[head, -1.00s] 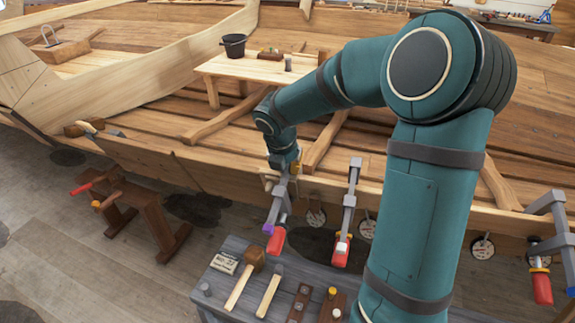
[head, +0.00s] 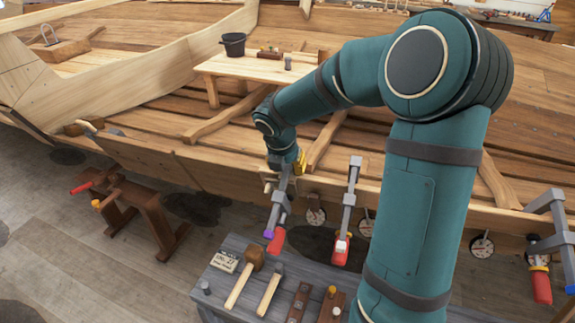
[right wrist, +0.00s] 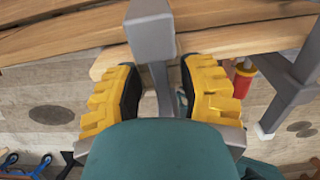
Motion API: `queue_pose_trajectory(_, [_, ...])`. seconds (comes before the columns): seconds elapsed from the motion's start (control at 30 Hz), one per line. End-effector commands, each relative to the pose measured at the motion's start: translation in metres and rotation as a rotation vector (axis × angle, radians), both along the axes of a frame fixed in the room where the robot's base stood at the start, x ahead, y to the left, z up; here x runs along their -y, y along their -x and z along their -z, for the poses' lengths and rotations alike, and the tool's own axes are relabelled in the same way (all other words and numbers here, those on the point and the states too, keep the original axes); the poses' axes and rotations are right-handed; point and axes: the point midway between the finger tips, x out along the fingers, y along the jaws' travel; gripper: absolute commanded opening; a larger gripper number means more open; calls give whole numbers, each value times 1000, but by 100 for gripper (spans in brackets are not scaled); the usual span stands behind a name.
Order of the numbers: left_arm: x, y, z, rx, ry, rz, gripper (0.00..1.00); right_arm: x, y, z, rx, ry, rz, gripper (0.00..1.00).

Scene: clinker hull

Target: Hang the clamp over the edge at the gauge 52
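A grey clamp (head: 278,207) with a purple tip and red handle hangs over the hull plank's edge (head: 230,195). In the right wrist view its grey bar (right wrist: 152,40) runs up between my yellow fingers. My right gripper (head: 286,166) is at the clamp's top; in the right wrist view (right wrist: 158,68) its fingers stand apart, with gaps beside the bar. My left gripper is out of view.
Another clamp (head: 347,212) hangs close to the right, with further gauges (head: 482,245) along the edge. A grey bench (head: 225,290) holding mallets stands below. A wooden sawhorse (head: 150,215) is at the left, with free floor between.

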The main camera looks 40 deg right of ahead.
Motion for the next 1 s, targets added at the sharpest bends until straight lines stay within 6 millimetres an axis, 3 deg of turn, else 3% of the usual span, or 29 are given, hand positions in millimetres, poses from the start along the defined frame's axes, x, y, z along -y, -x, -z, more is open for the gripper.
queue_pose_trajectory(0.2, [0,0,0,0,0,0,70,0,1,1,-3,-1,0,39])
queue_pose_trajectory(0.33, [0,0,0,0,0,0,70,-3,1,-9,1,0,0,39])
queue_pose_trajectory(0.8, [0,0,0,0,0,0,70,-30,14,-92,3,0,-1,39])
queue_pose_trajectory(1.0, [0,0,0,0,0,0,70,-36,17,-110,1,0,0,39])
